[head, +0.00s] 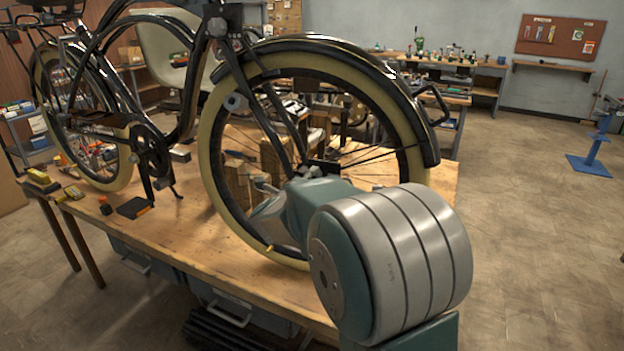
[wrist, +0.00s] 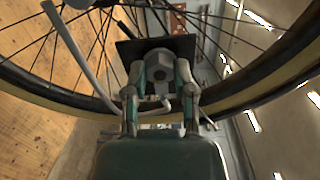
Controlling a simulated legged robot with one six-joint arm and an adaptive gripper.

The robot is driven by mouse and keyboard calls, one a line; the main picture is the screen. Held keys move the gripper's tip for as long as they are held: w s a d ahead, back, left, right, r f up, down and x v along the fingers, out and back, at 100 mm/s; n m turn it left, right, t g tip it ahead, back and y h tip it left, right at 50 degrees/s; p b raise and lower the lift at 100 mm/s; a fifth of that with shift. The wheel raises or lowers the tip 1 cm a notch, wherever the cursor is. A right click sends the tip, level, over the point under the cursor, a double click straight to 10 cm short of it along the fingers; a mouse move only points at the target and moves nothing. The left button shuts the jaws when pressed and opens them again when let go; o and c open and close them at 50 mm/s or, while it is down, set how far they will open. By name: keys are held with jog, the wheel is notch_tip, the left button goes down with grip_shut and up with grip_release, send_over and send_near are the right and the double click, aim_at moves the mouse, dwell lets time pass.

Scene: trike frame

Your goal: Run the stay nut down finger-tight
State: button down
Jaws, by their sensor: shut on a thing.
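The stay nut (wrist: 158,73), a small pale grey piece, sits between the fingers of my gripper (wrist: 160,84) in the wrist view. The fingers are shut on it from left and right, in front of a dark flat plate (wrist: 128,50) by the wheel hub. A pale curved rod (wrist: 72,42), perhaps the stay, runs down the left and bends toward the fingers. In the head view my gripper (head: 310,172) reaches to the front wheel (head: 213,150) at its hub. The nut is too small to tell there, and its thread is hidden.
The black cycle frame (head: 187,90) stands on a wooden workbench (head: 190,225). Wheel spokes, tyre and a black fender (head: 345,55) lie close around my arm. Small tools and boxes (head: 72,192) lie at the bench's left end.

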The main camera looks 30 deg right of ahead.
jog(key=shift+f+m+y, duration=0.2)
jog(key=shift+m+y, duration=0.15)
jog(key=shift+m, duration=4.65)
jog(key=shift+f+m+y, duration=0.15)
jog(key=shift+m+y, duration=0.2)
jog(key=shift+m, duration=4.65)
jog(key=shift+c, duration=2.2)
grip_release()
jog(key=shift+a+r, duration=0.1)
jog(key=shift+r, duration=0.05)
